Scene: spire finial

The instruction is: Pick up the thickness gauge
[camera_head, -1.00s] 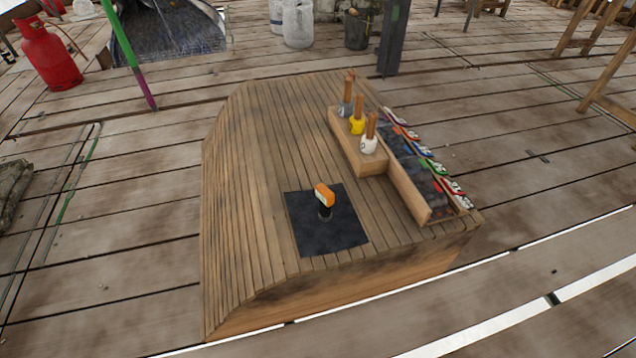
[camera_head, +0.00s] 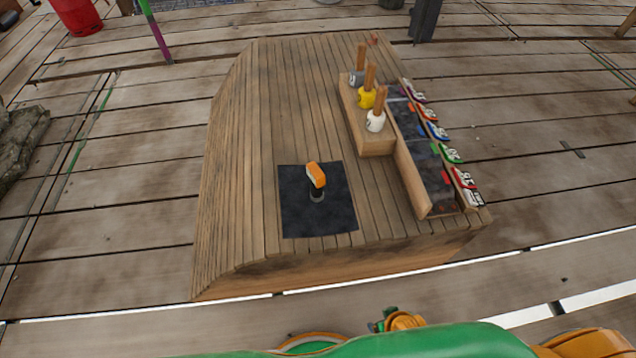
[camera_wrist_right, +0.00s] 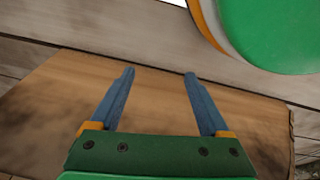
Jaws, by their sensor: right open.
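The thickness gauge (camera_head: 316,177), with an orange and white head on a dark stem, stands on a black square mat (camera_head: 300,222). The mat lies on the slatted wooden bench (camera_head: 240,150). My right gripper (camera_wrist_right: 159,72) shows in the right wrist view, with two blue fingers spread apart and nothing between them. It faces the plain wooden side of the bench (camera_wrist_right: 50,110); the gauge is not in that view. My green arm (camera_head: 440,342) shows at the bottom of the head view, short of the bench. My left gripper is not in view.
Right of the mat, a wooden block (camera_head: 376,142) holds three wooden-handled tools with grey, yellow and white heads. Beside it is a divided tray (camera_head: 412,178) with several coloured numbered tags. The bench top left of the mat is clear.

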